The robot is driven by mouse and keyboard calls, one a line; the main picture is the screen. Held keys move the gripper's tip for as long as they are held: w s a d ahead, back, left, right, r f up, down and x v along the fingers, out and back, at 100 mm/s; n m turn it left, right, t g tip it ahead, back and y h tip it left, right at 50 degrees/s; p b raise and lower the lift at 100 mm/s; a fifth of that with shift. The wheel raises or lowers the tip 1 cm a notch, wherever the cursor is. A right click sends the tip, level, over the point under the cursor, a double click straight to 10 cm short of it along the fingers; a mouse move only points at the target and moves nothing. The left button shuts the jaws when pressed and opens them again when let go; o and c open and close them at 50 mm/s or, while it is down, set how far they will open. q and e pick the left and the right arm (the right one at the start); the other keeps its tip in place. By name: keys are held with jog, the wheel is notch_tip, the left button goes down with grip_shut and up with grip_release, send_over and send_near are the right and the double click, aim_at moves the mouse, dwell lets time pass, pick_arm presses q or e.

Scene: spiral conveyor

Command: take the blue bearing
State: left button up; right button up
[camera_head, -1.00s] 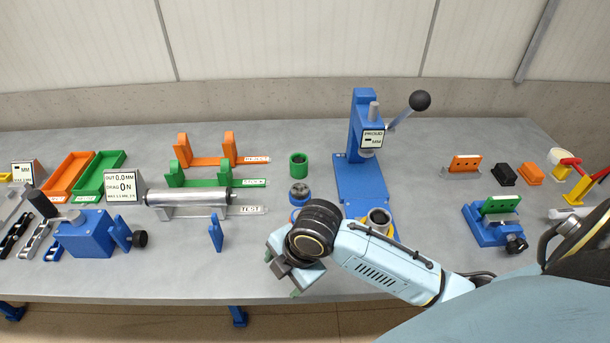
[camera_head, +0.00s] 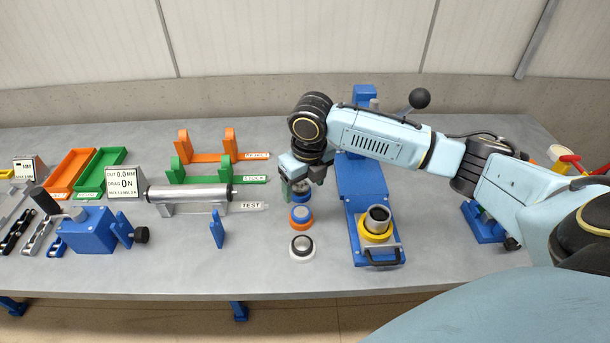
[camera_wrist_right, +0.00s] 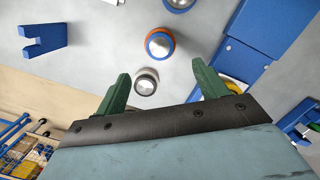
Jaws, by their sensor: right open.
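The blue bearing (camera_head: 302,197), a low round piece with a metal top, stands in a front-to-back row left of the blue press. My right gripper (camera_head: 302,183) hangs over it in the head view and partly hides it. In the right wrist view the blue bearing (camera_wrist_right: 179,4) is cut off by the top edge. My right gripper (camera_wrist_right: 161,72) is open, with green fingers spread and nothing between them. I cannot tell its exact height above the bearing. My left gripper is not in view.
An orange-ringed bearing (camera_head: 301,217) and a white bearing (camera_head: 302,247) stand nearer in the same row. The blue press (camera_head: 362,190) stands to the right, its front holding a yellow-ringed metal cup (camera_head: 376,222). A metal roller (camera_head: 188,194) and a blue fork-shaped stand (camera_head: 217,229) are to the left.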

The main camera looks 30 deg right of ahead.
aim_at(301, 212)
jog(key=f, duration=0.6)
jog(key=w+f, duration=0.1)
jog(key=f, duration=0.3)
jog(key=shift+w+r, duration=0.1)
jog(key=c, duration=1.2)
jog(key=shift+r+p, duration=1.4)
jog(key=shift+r, duration=0.05)
jog(key=shift+r, duration=0.1)
notch_tip(301, 212, up, 4)
jog(key=p, duration=0.4)
